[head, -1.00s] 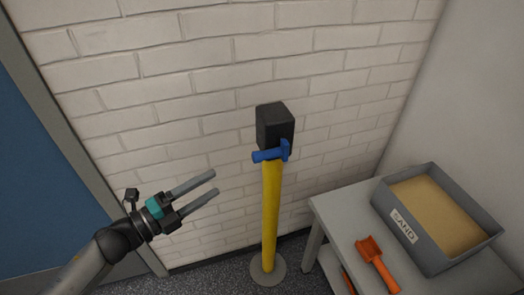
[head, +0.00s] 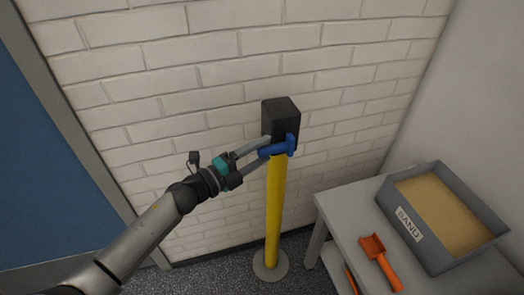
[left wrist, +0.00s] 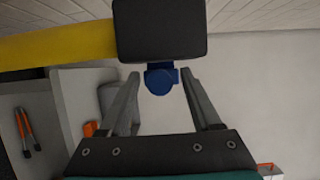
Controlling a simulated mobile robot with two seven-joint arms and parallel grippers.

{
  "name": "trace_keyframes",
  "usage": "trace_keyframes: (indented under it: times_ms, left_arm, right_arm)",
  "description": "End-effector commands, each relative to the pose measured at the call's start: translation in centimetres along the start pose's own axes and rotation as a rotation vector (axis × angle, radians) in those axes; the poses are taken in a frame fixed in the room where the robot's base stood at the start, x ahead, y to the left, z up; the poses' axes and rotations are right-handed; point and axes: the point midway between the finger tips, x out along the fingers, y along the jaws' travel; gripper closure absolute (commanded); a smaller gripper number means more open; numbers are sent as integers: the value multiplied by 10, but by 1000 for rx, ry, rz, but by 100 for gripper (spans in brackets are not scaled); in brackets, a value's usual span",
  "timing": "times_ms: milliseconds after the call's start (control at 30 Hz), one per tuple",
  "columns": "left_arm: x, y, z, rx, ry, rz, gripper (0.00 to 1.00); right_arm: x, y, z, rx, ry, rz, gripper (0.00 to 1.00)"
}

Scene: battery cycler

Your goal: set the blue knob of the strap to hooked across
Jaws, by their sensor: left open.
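The blue knob (head: 278,148) sits at the front of a black box (head: 281,119) on top of a yellow post (head: 274,213). In the left wrist view the blue knob (left wrist: 161,78) shows just below the black box (left wrist: 160,30), between the two finger lines. My left gripper (head: 267,146) is open, with its fingertips at the knob, one on either side of it. I cannot tell whether they touch it. No stretched strap is visible. My right gripper is not in view.
A grey table (head: 341,211) stands at the right with a grey sand box (head: 408,230) and an orange scoop (head: 381,262) on it. A white brick wall (head: 200,70) is close behind the post. A blue door (head: 40,170) is at the left.

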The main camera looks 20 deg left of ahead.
Motion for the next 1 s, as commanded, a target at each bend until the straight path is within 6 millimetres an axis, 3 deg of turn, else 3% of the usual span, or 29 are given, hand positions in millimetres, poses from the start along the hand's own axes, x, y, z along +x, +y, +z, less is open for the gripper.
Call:
trace_keyframes:
  times_ms: [400, 900, 1000]
  left_arm:
    - [6, 0, 0, 0, 0, 0, 37]
    - [6, 0, 0, 0, 0, 0, 93]
    - [6, 0, 0, 0, 0, 0, 100]
  right_arm:
    - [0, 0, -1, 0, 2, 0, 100]
    - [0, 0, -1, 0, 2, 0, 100]
    - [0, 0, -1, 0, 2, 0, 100]
